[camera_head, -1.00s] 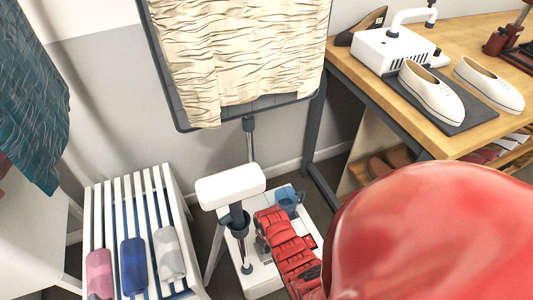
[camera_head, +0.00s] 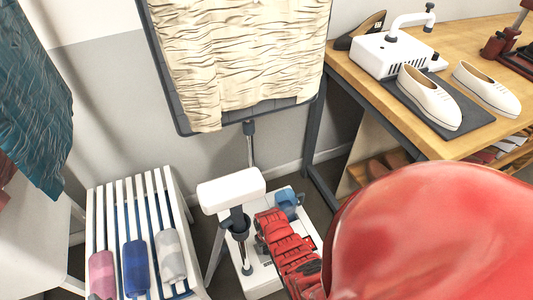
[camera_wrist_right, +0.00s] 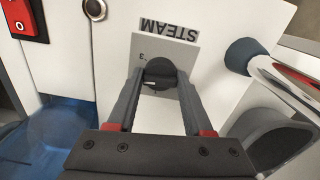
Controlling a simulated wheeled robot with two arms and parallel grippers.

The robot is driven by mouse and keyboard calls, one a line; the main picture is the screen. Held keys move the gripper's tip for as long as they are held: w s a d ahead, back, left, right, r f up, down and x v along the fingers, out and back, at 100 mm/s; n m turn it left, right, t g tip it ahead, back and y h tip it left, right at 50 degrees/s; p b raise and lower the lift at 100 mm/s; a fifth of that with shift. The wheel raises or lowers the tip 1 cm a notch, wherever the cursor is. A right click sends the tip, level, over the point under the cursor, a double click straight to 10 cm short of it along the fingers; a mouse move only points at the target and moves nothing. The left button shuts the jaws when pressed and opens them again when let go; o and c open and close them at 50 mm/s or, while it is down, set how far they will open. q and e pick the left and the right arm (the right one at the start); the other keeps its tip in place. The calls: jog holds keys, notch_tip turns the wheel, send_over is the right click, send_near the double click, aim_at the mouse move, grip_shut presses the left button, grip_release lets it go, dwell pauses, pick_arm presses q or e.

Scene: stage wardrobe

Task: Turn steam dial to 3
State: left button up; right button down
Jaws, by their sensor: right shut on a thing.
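The steam dial (camera_wrist_right: 160,73) is a round dark knob on a pale plate of the white steamer base (camera_head: 255,281). In the right wrist view it sits between my two grey fingers, which are closed on its sides. An upside-down STEAM label (camera_wrist_right: 169,29) is beside it, and a small 3 mark (camera_wrist_right: 143,57) shows near the knob. A small light mark on the knob is partly visible; its exact setting is unclear. In the head view my right gripper (camera_head: 263,243) is low over the base and hides the dial. My left gripper is not in view.
A blue water tank (camera_head: 287,203) and the steamer's pole and white head (camera_head: 231,190) stand close around my right gripper. A slatted bench (camera_head: 109,205) with rolled cloths is at left. A wooden table (camera_head: 465,40) with white shoes is at right.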

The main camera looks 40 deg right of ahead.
jog(key=m+p, duration=0.1)
jog(key=m, duration=0.2)
jog(key=shift+r+m, duration=0.15)
jog(key=shift+m, duration=0.15)
jog(key=shift+m+p, duration=0.35)
jog(key=shift+m, duration=1.45)
jog(key=shift+c, duration=1.5)
grip_release()
